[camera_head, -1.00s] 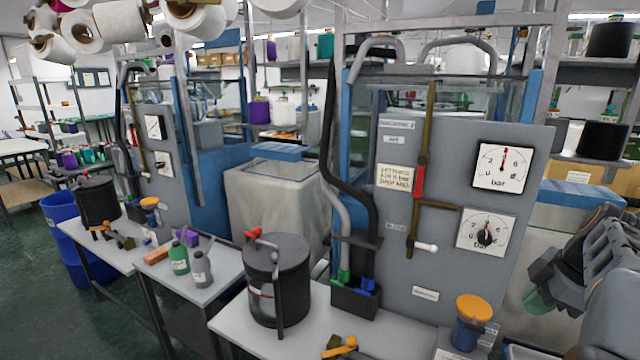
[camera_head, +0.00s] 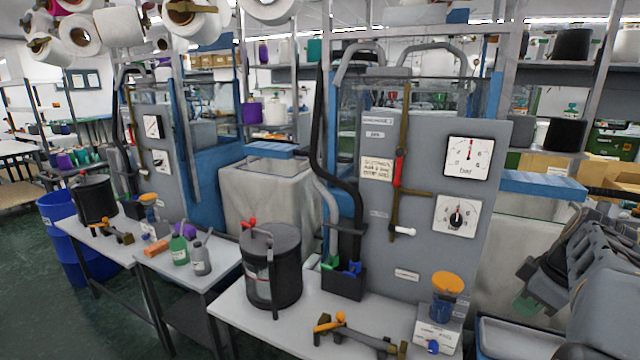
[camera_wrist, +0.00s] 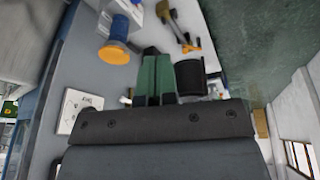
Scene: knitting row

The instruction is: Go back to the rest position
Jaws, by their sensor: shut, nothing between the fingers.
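My gripper (camera_head: 525,304) is at the right of the head view, at the end of my grey folded arm. It is in the air, apart from the machine panel and the bench. In the wrist view its two green fingers (camera_wrist: 155,80) lie together with nothing held between them. The exact fingertips are small and partly hidden in the head view.
A grey panel (camera_head: 425,255) with two dials stands left of my gripper. On the bench (camera_head: 235,305) are a black canister (camera_head: 272,280), an orange-handled tool (camera_head: 355,335) and an orange-topped blue container (camera_head: 443,300). A grey-rimmed tray (camera_head: 500,348) lies below my arm.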

